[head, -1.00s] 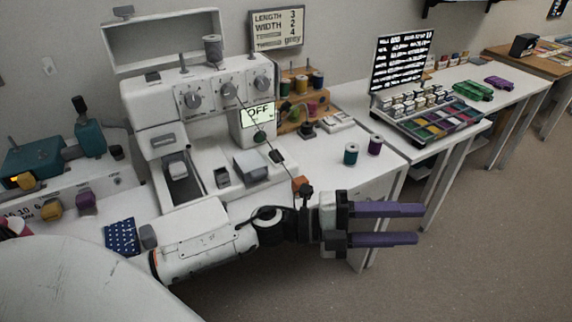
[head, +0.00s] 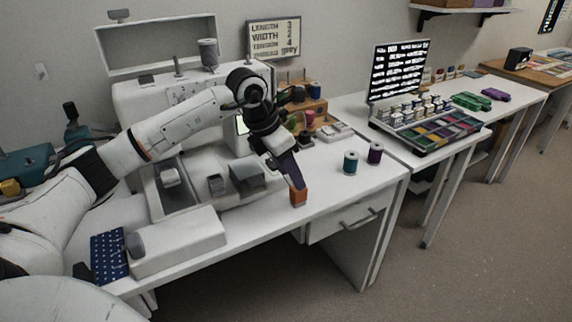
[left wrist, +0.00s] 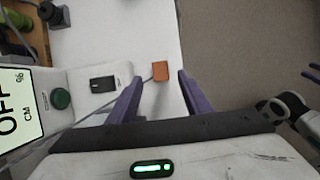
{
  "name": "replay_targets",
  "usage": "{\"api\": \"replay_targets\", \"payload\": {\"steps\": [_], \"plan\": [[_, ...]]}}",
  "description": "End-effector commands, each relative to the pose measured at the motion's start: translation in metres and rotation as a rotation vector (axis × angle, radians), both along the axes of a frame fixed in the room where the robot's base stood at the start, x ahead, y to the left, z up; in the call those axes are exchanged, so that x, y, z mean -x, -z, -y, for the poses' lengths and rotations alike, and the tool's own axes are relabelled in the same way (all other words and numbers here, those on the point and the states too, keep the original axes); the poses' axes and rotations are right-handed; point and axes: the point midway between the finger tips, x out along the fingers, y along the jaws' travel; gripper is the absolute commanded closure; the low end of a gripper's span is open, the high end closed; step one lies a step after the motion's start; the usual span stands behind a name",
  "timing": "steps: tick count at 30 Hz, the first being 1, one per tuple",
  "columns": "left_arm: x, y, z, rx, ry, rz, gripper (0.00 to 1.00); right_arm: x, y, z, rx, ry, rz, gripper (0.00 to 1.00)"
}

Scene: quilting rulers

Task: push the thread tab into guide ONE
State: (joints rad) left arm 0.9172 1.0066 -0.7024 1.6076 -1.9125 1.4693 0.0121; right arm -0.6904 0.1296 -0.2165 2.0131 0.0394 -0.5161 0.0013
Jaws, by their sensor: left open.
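The thread tab looks to be the small orange block (head: 298,197) near the front edge of the white table, right of the sewing machine (head: 140,100). In the left wrist view the orange block (left wrist: 160,70) has a thin grey thread running from it to the lower left. My left gripper (head: 294,181) points down at the block, its purple fingers close above it. In the left wrist view the open fingers lie on either side of the block, with gaps visible. I cannot make out guide ONE; my arm covers part of the machine front.
A teal spool (head: 350,162) and a purple spool (head: 375,153) stand right of the block. A wooden spool rack (head: 310,115) is behind my gripper. The machine's screen (left wrist: 18,108) reads OFF.

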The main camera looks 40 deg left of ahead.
Motion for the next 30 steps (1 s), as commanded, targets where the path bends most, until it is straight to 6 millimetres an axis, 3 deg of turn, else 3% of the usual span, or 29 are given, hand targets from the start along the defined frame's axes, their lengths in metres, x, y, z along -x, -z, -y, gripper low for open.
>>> {"api": "replay_targets", "payload": {"steps": [3,10,23,30], "plan": [[-0.007,0.023,0.004,0.002,0.002,-0.004,0.55,0.000,0.001,0.000,-0.002,0.000,0.001,0.69],[-0.019,0.052,0.009,0.003,0.002,-0.001,0.55,0.000,0.002,0.000,-0.003,0.001,0.001,0.69],[-0.023,0.062,0.011,0.001,0.003,0.001,0.55,0.000,0.002,0.000,-0.003,0.002,0.001,0.69],[-0.023,0.062,0.011,0.003,0.002,0.000,0.92,0.000,0.002,0.000,-0.003,0.002,0.001,0.69]]}}
